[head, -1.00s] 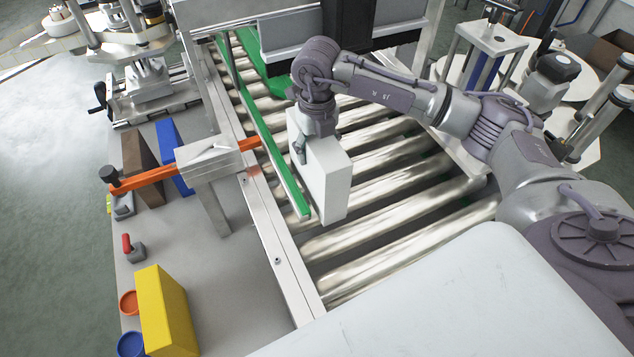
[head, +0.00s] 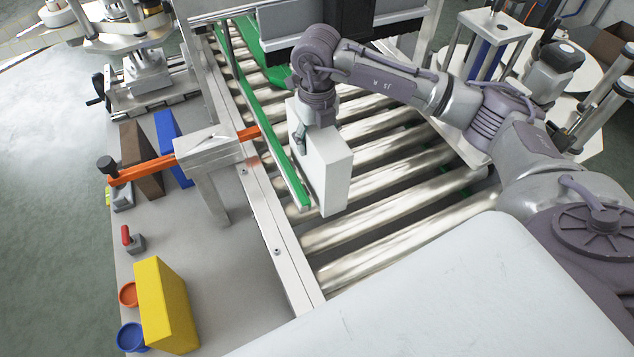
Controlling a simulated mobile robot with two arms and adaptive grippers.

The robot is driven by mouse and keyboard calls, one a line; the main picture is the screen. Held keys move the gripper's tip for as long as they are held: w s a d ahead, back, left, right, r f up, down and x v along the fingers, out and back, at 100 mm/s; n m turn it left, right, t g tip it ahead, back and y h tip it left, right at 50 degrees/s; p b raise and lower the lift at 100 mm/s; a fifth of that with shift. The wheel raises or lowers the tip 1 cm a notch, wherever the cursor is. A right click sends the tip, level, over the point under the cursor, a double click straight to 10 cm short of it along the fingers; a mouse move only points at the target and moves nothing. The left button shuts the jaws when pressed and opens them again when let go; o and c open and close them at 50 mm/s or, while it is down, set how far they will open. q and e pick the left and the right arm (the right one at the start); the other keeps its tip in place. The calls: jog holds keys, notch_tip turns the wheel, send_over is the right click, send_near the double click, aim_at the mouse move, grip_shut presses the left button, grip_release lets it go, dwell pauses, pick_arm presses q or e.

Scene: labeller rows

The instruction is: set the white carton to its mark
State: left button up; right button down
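The white carton (head: 327,178) stands upright on the roller conveyor, beside the green guide rail (head: 275,155). My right gripper (head: 303,142) is at the carton's upper far end, with one finger visible against its left face. The other finger is hidden behind the carton, but the gripper appears closed around it. I cannot tell whether the carton's base touches the rollers. No mark for the carton can be made out. My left gripper is not in the view.
Metal rollers (head: 390,190) are clear to the right of the carton. On the grey side table (head: 215,270) stand a yellow box (head: 166,305), a brown box (head: 140,160), a blue box (head: 172,148) and small bowls (head: 131,338). An orange bar (head: 150,170) crosses a metal bracket.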

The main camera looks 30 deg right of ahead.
jog(key=shift+f, duration=0.25)
dwell(0.7)
jog(key=shift+c, duration=0.6)
grip_release()
notch_tip(320, 180, up, 12)
